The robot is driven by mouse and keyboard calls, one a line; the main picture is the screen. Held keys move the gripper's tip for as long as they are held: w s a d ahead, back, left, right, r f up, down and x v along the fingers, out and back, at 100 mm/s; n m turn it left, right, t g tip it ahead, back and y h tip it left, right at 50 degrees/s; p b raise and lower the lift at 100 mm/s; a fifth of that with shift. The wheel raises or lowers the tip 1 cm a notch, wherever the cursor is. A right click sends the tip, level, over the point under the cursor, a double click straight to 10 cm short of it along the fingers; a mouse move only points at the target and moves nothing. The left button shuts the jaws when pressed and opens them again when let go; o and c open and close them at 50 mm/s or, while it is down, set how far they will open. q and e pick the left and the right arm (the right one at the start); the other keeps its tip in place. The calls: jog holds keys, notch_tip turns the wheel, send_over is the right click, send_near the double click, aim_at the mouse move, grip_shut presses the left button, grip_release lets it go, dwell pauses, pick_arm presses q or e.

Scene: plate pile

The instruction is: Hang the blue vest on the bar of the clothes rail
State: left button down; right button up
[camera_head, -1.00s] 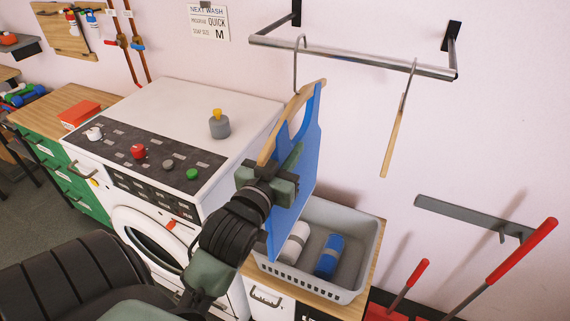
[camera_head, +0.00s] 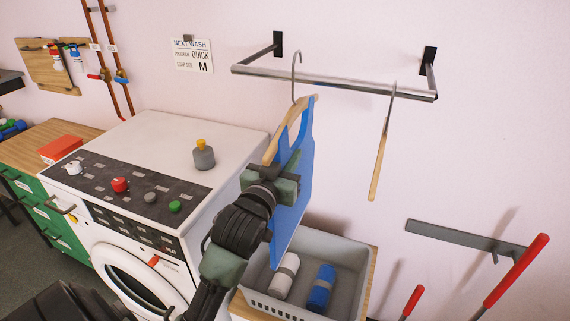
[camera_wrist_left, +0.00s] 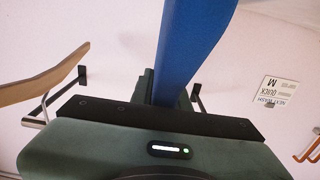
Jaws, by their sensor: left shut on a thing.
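The blue vest (camera_head: 293,192) hangs on a wooden hanger (camera_head: 272,146) with a grey wire hook (camera_head: 296,68). My left gripper (camera_head: 285,178) is shut on the vest, and in the left wrist view the blue cloth (camera_wrist_left: 190,45) runs between its fingers (camera_wrist_left: 155,100). The hook's curved top shows above the bar of the clothes rail (camera_head: 335,82), left of its middle; I cannot tell whether it is over the bar or in front of it. The hanger (camera_wrist_left: 40,78) and a piece of the rail also show in the left wrist view. My right gripper is out of view.
An empty wooden hanger (camera_head: 380,158) hangs on the bar's right part. A grey basket (camera_head: 340,250) with a white roll and a blue roll stands below the vest. A white washing machine (camera_head: 150,135) stands left. A grey wall rack (camera_head: 465,240) is at right.

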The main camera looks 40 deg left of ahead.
pick_arm(q)
jog(key=shift+b+x, duration=0.35)
jog(key=shift+x, duration=1.1)
jog(key=shift+f+b, duration=1.05)
jog(key=shift+f, duration=0.85)
jog(key=c, duration=1.3)
grip_release()
jog(key=b+v, duration=0.2)
jog(key=v, duration=0.6)
